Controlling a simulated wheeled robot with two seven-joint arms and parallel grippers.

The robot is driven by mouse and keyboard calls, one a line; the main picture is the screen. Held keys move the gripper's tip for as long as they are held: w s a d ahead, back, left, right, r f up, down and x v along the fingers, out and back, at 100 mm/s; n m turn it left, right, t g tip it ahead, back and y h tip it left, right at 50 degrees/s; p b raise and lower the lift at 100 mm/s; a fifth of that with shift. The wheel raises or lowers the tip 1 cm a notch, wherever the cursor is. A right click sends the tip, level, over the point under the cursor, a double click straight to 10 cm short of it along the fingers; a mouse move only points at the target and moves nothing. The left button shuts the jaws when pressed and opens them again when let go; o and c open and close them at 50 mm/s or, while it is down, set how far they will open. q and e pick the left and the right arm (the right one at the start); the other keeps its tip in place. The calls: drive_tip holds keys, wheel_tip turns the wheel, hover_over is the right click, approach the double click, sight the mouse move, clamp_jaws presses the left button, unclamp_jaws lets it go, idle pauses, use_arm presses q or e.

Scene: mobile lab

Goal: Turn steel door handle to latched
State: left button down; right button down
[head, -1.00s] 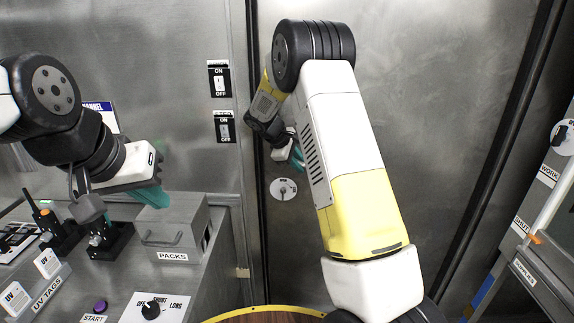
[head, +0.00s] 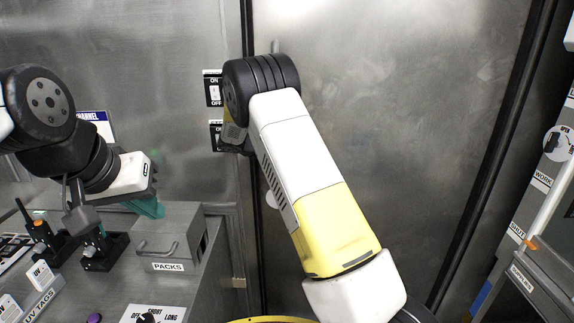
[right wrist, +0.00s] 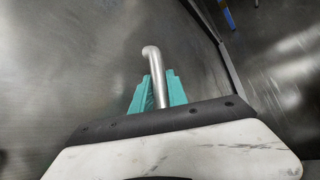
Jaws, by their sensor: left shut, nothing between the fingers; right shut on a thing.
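The steel door handle (right wrist: 153,60) shows in the right wrist view as a smooth bent bar. My right gripper (right wrist: 158,88) is shut on it, with a teal finger on each side and the bent end sticking out beyond them. In the head view my right arm hides this gripper; a short steel bar (head: 275,46), apparently the handle's end, shows above the black joint. A round pale plate (head: 271,200) on the steel door (head: 420,130) is partly hidden behind my arm. My left gripper (head: 150,208) is shut and empty over the bench at left.
Two ON/OFF switches (head: 213,88) are on the wall left of the door. A cabinet with labels (head: 540,270) borders the right side. The door's middle is clear.

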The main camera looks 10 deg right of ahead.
drive_tip(key=shift+r, duration=0.1)
drive_tip(key=c, duration=1.3)
unclamp_jaws()
drive_tip(key=v, duration=0.7)
drive_tip(key=shift+a+r, duration=0.2)
drive_tip(key=shift+a, duration=0.15)
drive_tip(key=shift+s, duration=0.15)
drive_tip(key=s+d+r+m+g+y, duration=0.1)
drive_tip(key=s+d+r+m+y, duration=0.25)
drive_tip(key=s, duration=0.35)
drive_tip(key=s+r+m+t+y, duration=0.1)
drive_tip(key=s+r+m+y, duration=0.1)
drive_tip(key=s, duration=0.7)
drive_tip(key=s+a+r+m+t+y, duration=0.1)
drive_tip(key=s+r+m+t+y, duration=0.1)
drive_tip(key=s, duration=0.8)
drive_tip(key=s+a+r+m+t+y, duration=0.1)
drive_tip(key=s+m+y, duration=0.3)
drive_tip(key=s, duration=0.6)
drive_tip(key=shift+r+y, duration=0.7)
drive_tip(key=shift+y, duration=0.25)
